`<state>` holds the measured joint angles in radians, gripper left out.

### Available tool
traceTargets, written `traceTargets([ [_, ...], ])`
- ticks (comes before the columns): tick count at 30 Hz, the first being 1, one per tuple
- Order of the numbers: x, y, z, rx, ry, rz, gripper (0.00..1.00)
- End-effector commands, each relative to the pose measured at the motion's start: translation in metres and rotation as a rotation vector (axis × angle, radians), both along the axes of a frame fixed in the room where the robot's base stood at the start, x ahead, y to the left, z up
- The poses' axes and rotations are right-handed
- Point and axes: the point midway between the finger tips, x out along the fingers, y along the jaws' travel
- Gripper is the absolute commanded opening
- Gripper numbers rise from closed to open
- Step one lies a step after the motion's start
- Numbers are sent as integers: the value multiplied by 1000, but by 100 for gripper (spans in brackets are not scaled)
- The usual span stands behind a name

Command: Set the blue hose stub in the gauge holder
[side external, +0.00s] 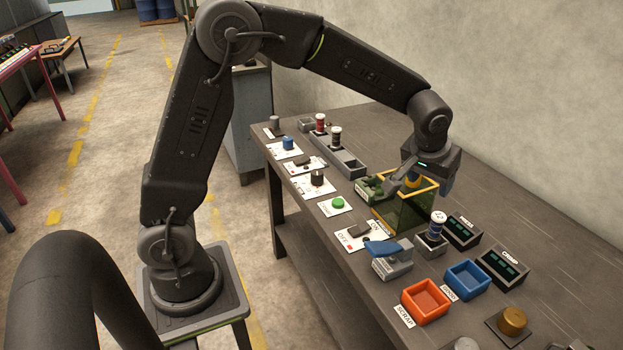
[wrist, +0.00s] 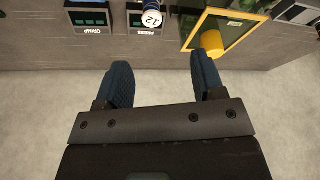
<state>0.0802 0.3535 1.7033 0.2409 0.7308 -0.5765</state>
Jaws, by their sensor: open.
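The yellow-rimmed clear bin (side external: 403,214) has a yellow piece (wrist: 212,42) at it. A blue-levered device (side external: 392,260), blue tray (side external: 466,280) and orange tray (side external: 426,301) stand near the stub.

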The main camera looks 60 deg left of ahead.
Motion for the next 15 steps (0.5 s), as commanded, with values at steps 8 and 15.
traceTargets([
  [8,-118,11,77,2,-33,-128,63],
  [15,-220,13,90,9,-65,-249,63],
])
